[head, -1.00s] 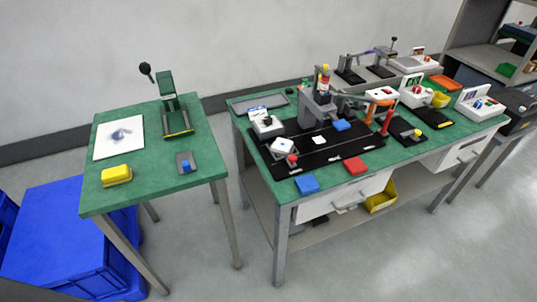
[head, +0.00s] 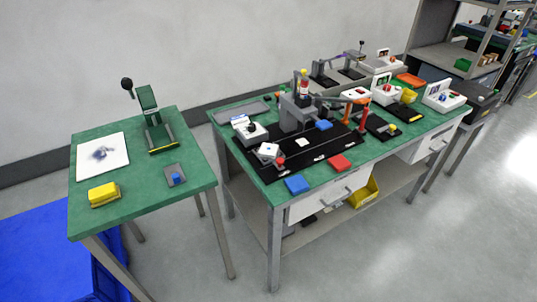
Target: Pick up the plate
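Neither of my grippers shows in the head view. I cannot tell which flat piece is the plate. On the left green table, a white square sheet or plate (head: 115,148) with a dark smudge lies at the left, and a small grey plate (head: 170,168) with a blue piece on it lies at the right. On the right table, a blue flat square (head: 296,184) and a red flat square (head: 340,162) lie near the front edge. A small white square (head: 304,142) and another blue square (head: 323,125) lie farther back, on or near the black mat (head: 318,150).
A green lever press (head: 150,113) stands at the back of the left table (head: 135,198), with a yellow block (head: 103,194) in front. The right table (head: 262,186) carries a grey fixture (head: 293,115) and several small devices. A gap separates the tables. Floor in front is clear.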

